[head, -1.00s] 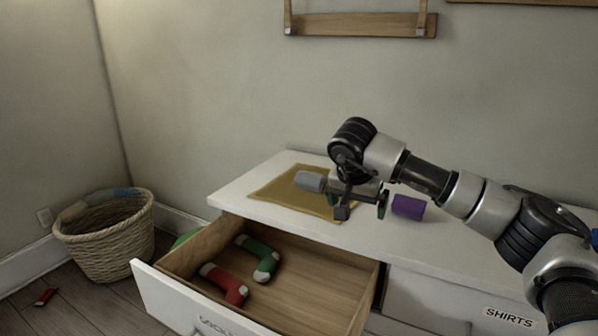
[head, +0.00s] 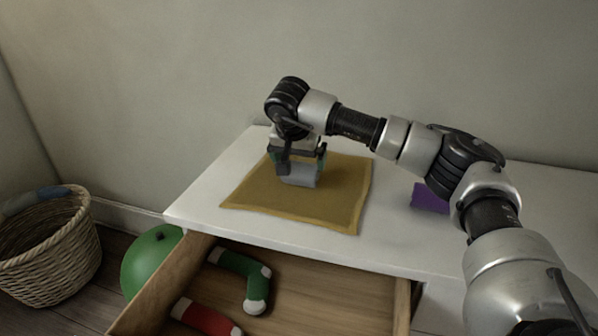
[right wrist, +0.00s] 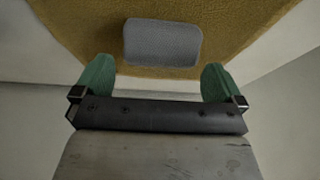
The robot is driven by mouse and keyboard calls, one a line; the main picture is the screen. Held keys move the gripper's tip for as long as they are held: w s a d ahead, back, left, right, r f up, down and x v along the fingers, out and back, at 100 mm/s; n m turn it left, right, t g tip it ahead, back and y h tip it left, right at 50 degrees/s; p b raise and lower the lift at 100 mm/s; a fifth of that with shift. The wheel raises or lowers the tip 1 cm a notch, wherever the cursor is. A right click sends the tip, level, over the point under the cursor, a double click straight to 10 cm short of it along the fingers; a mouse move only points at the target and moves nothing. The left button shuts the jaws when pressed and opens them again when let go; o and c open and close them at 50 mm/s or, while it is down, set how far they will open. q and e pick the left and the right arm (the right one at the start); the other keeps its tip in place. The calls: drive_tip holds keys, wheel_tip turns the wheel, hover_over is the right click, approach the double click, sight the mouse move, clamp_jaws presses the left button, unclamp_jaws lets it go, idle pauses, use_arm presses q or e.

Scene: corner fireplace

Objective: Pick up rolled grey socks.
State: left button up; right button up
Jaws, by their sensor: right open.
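The rolled grey socks (head: 299,177) lie on a mustard-yellow cloth on top of the white dresser. My right gripper (head: 301,166) is at the socks, seen from behind them, with its fingers open and partly overlapping them in the head view. In the right wrist view the socks (right wrist: 162,43) lie ahead of the gap between the two green fingertips (right wrist: 157,78), a little beyond them. The fingers do not appear to touch the socks. My left gripper is not in view.
The yellow cloth (head: 335,210) lies on the dresser top (head: 205,200). A purple roll (head: 429,197) lies to the right, by my arm. The open drawer (head: 330,290) below holds a green sock (head: 243,270) and a red sock (head: 205,318). A green ball (head: 150,260) and wicker basket (head: 50,250) stand left.

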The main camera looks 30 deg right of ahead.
sight(301, 172)
drive_tip(key=shift+x, duration=0.75)
drive_tip(key=b+x, duration=0.1)
drive_tip(key=x, duration=0.3)
drive_tip(key=shift+w+d+f, duration=0.1)
drive_tip(key=shift+w+f, duration=0.1)
drive_tip(key=shift+f, duration=0.15)
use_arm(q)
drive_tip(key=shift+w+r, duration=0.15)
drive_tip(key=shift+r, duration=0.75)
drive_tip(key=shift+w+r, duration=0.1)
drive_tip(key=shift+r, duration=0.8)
use_arm(e)
drive_tip(key=c, duration=0.6)
